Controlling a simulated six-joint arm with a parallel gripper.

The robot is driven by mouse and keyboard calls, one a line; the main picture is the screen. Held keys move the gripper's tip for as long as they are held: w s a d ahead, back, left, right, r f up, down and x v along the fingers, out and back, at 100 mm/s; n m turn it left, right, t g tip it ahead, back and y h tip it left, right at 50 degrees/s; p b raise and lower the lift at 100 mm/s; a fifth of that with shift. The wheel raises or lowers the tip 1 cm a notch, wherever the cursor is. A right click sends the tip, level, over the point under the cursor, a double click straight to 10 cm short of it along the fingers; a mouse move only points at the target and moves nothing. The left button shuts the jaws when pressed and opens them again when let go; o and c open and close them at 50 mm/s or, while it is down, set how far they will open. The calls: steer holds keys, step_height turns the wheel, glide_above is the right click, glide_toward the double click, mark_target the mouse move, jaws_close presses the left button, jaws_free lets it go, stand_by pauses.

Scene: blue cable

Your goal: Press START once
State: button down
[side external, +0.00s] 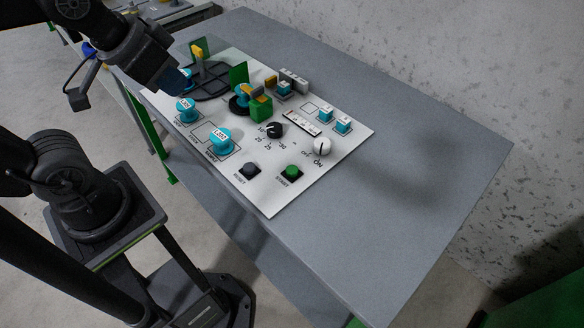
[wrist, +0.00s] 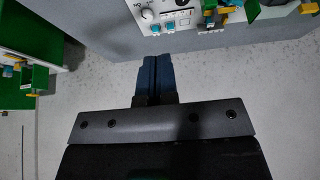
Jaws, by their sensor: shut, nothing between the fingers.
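A green push button (side external: 291,171) sits on the near right part of the white control panel (side external: 272,198), with a small label beside it that is too blurred to read for sure. A dark push button (side external: 250,170) sits to its left. My gripper (side external: 184,84) is above the far left part of the panel, well apart from the green button. In the wrist view its blue fingers (wrist: 154,60) are together with nothing between them. I cannot make out the green button in the wrist view.
The grey table (side external: 420,150) is clear to the right.

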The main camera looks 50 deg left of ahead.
steer(key=w+f+m+t, duration=0.1)
steer(key=w+f+m, duration=0.2)
steer(key=w, duration=0.4)
steer(key=m+t+h, duration=0.2)
steer(key=m+h, duration=0.2)
steer(key=m, duration=0.7)
glide_above(292, 171)
step_height(292, 171, down, 16)
steer(key=shift+r, duration=0.2)
steer(key=shift+s+f, duration=0.1)
steer(key=shift+f, duration=4.3)
steer(key=shift+f, duration=0.4)
